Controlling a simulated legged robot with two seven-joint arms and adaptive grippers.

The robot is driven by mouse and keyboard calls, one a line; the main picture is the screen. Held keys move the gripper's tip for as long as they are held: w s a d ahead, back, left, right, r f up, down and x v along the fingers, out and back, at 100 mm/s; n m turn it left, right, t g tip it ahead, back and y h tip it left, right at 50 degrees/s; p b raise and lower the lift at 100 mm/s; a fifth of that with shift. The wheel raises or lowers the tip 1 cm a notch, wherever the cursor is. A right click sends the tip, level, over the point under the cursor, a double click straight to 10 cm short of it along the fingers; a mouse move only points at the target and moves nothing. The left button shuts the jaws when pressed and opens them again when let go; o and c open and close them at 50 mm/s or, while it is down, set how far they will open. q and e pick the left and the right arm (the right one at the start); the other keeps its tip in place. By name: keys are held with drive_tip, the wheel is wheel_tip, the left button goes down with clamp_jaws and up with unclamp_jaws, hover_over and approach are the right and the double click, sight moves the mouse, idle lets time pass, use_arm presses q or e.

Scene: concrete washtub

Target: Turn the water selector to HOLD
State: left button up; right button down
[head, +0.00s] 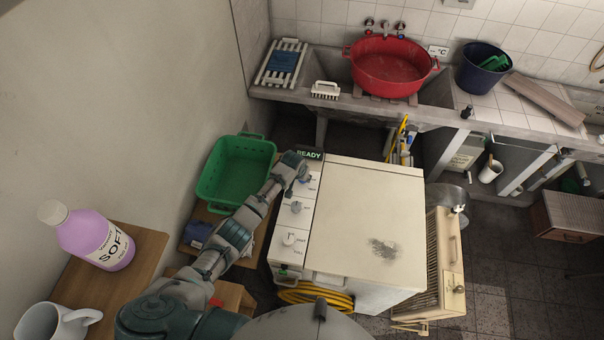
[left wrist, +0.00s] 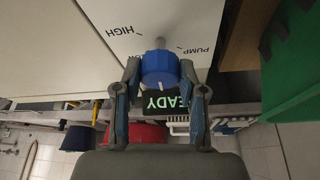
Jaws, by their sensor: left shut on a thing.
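A blue knob (left wrist: 160,69) sits on the white control panel (left wrist: 185,20) in the left wrist view, between the printed words HIGH and PUMP. The word HOLD is not readable. My left gripper (left wrist: 159,74) is shut on the knob, one finger on each side. A short white mark on the knob faces the lit READY display (left wrist: 165,103). In the head view my left gripper (head: 294,164) is at the far end of the washer's panel and hides the knob. My right gripper is not in view.
Two pale knobs, one mid-panel (head: 296,207) and one nearer (head: 289,239), stand on the washer (head: 365,205). A green crate (head: 208,187) is left of my gripper. A purple SOFT bottle (head: 92,240) and white mug (head: 45,322) are at lower left. The washer top is clear.

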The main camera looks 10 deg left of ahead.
use_arm(q)
drive_tip(key=shift+w+r+n, duration=0.3)
drive_tip(key=o, duration=1.1)
drive_tip(key=shift+o, duration=0.2)
drive_tip(key=shift+f, duration=0.2)
drive_tip(key=shift+s, duration=0.1)
drive_tip(key=d+v, duration=0.1)
drive_tip(key=v, duration=1)
drive_tip(key=shift+s+a+r, duration=0.25)
drive_tip(key=shift+a+r, duration=0.1)
drive_tip(key=shift+a, duration=0.05)
